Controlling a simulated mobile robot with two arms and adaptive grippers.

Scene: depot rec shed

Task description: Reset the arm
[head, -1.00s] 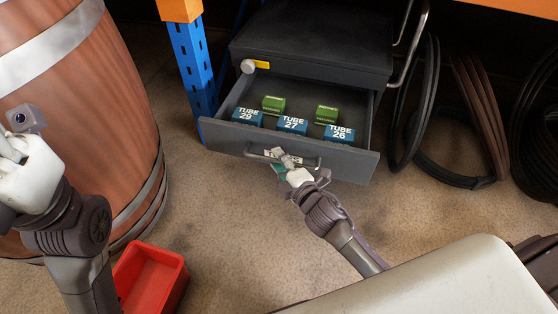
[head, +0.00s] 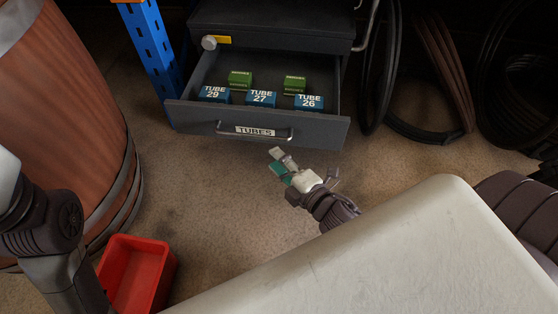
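My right gripper (head: 279,163) is over the floor just in front of the open drawer (head: 187,117), apart from its handle (head: 254,134). Its two fingertips, one grey and one teal, show a gap between them with nothing held. The drawer is pulled out of the dark cabinet (head: 272,32) and its front is labelled TUBES. My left arm comes in at the left edge, but its gripper fingers are outside the picture.
In the drawer are blue boxes TUBE 29 (head: 214,94), TUBE 27 (head: 261,99) and TUBE 26 (head: 309,102), with green boxes (head: 240,79) (head: 294,84) behind. A barrel (head: 65,125) and red bin (head: 137,272) stand left. Hoses (head: 433,80) hang right of the cabinet.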

